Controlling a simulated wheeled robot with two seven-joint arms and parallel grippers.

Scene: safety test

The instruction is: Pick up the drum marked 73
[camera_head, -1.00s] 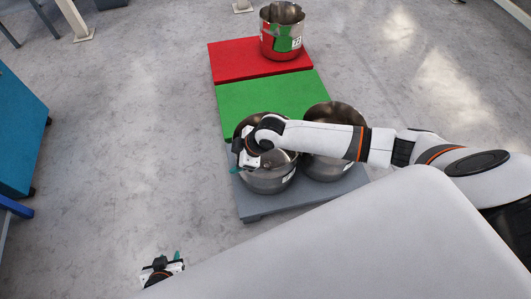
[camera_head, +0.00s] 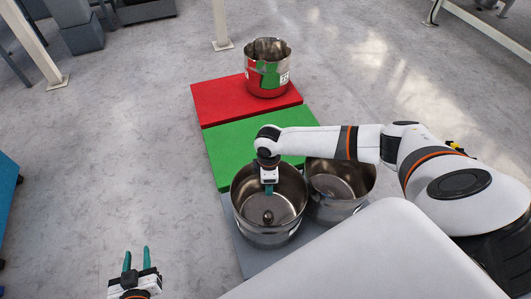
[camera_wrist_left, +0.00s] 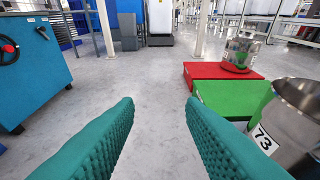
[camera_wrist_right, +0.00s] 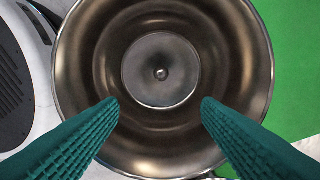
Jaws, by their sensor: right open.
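The drum marked 73 (camera_wrist_left: 290,120) is an open steel drum at the right edge of the left wrist view, with a white label on its wall. It appears to be the left drum (camera_head: 266,235) on the grey platform in the head view, where its number does not show. My right gripper (camera_head: 269,189) points down over this drum's opening, open and empty. The right wrist view shows the drum's inside (camera_wrist_right: 160,70) between the fingers, with a central knob. My left gripper (camera_head: 137,258) is open and empty, left of the platform and apart from the drum.
A second steel drum (camera_head: 340,185) stands close on the right. The grey platform (camera_head: 231,235) holds the near drums.

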